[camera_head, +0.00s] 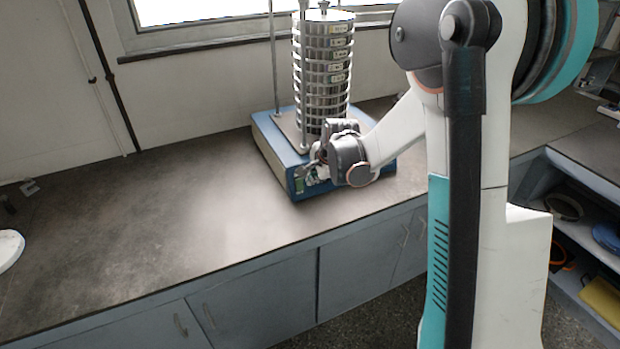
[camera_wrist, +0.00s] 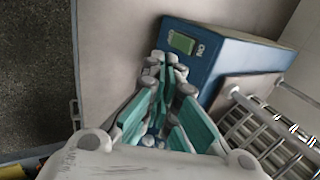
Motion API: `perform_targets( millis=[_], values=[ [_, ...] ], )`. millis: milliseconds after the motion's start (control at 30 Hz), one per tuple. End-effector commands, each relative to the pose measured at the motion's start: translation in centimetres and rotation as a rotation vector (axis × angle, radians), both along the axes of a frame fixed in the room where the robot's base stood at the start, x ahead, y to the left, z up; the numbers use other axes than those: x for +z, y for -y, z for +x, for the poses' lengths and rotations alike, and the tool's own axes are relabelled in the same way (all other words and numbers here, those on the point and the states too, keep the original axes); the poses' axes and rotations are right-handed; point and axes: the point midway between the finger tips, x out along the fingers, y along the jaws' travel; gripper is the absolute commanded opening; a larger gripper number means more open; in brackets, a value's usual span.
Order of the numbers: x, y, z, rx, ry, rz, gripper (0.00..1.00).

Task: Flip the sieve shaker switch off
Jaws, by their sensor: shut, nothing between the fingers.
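The sieve shaker has a blue base box (camera_head: 268,142) on the bench, with a tall stack of metal sieves (camera_head: 322,65) between upright rods. My gripper (camera_head: 312,168) is at the front of the base in the head view and covers part of the panel. In the wrist view, my gripper (camera_wrist: 166,60) is shut and empty, its fingertips just below the green switch. Whether they touch the panel I cannot tell.
The dark bench top (camera_head: 150,220) is clear to the left of the shaker. A white round item (camera_head: 10,248) lies at the far left. A window (camera_head: 200,15) is behind. Open shelves (camera_head: 590,245) with several items are at right.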

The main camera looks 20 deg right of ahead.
Motion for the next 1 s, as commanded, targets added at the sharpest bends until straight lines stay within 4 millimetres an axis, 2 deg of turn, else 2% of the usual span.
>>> perform_targets(
  millis=[33,233,833,1000],
  values=[
    [0.9,0.0,-0.6,0.0,0.0,0.0,0.0],
    [2.1,0.2,-1.7,-0.001,0.0,0.0,0.0],
    [2.4,0.1,-2.0,0.002,0.0,-0.002,0.0],
    [4.4,-0.6,-3.4,0.07,0.009,-0.044,0.0]
  ],
)
